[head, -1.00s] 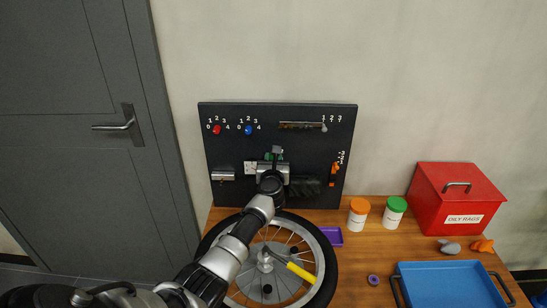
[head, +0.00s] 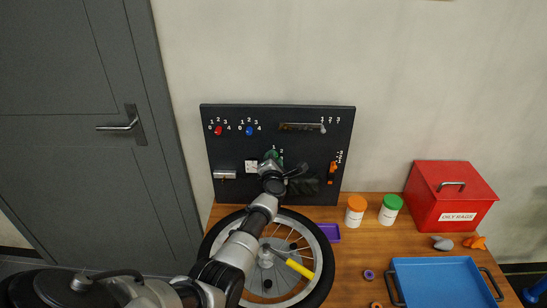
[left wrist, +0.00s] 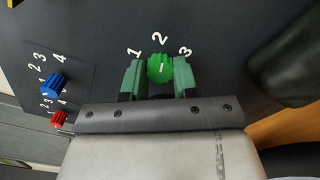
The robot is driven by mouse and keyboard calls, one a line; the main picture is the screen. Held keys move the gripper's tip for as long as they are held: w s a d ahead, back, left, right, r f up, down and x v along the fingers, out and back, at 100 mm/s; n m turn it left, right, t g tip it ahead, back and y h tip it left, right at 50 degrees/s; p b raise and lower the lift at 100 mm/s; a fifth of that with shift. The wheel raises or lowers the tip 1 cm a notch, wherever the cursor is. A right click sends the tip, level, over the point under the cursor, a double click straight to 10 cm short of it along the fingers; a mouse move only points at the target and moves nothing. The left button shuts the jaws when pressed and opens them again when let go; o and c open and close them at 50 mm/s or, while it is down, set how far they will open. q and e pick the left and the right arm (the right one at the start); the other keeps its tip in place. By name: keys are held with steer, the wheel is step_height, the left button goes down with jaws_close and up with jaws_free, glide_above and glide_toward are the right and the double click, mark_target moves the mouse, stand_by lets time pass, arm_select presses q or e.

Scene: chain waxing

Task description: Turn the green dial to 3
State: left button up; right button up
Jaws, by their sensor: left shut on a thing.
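The green dial (left wrist: 160,68) sits on the dark panel (left wrist: 225,25), with white numbers 1, 2 and 3 in an arc around its far side. A short white mark shows on its face; I cannot tell for sure which number it points at. My left gripper (left wrist: 158,78) is shut on the dial, one green-tipped finger on each side. In the head view the left gripper (head: 272,164) is up against the panel and mostly hides the dial (head: 272,154). My right gripper is not in view.
The red dial (head: 218,131) and blue dial (head: 249,131) are above left on the panel. Two white jars with orange (head: 356,203) and green (head: 393,202) lids, a red bin (head: 452,195) and a blue tray (head: 440,285) are on the right.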

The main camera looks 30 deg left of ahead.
arm_select(q)
steer(key=m+p, duration=0.2)
steer(key=m, duration=0.7)
steer(key=shift+f+m+p, duration=0.1)
steer(key=shift+m+p, duration=0.25)
steer(key=shift+m, duration=0.05)
stand_by(0.4)
steer(key=o, duration=0.9)
steer(key=p+v, duration=0.2)
steer(key=v, duration=0.9)
steer(key=shift+a, duration=0.1)
